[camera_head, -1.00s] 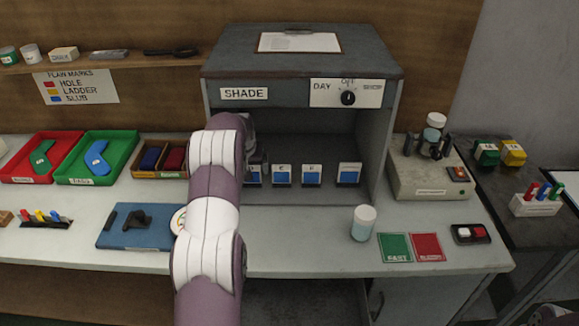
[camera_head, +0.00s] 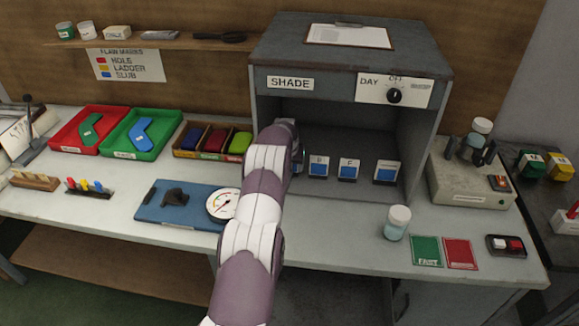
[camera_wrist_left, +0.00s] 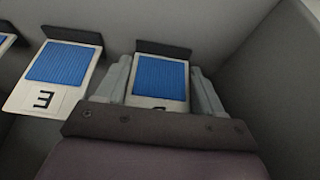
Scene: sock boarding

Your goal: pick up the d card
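A card with a blue patch (camera_wrist_left: 160,80) stands near the side wall of the shade booth. In the left wrist view, its letter is mostly hidden by my gripper, so I cannot read it. My left gripper (camera_wrist_left: 163,92) is open, with one finger on each side of this card; contact is unclear. Beside it is a card marked E (camera_wrist_left: 63,72). In the head view my left gripper (camera_head: 298,160) is inside the booth at its left side, largely hidden by my arm. More blue cards stand to its right: one (camera_head: 318,167), another (camera_head: 347,171) and a third (camera_head: 386,173).
The grey booth (camera_head: 436,120) walls in the cards, with a wall close beside the gripper. A white-capped jar (camera_head: 397,223) stands in front. A blue board with a dial gauge (camera_head: 222,204) lies left of my arm.

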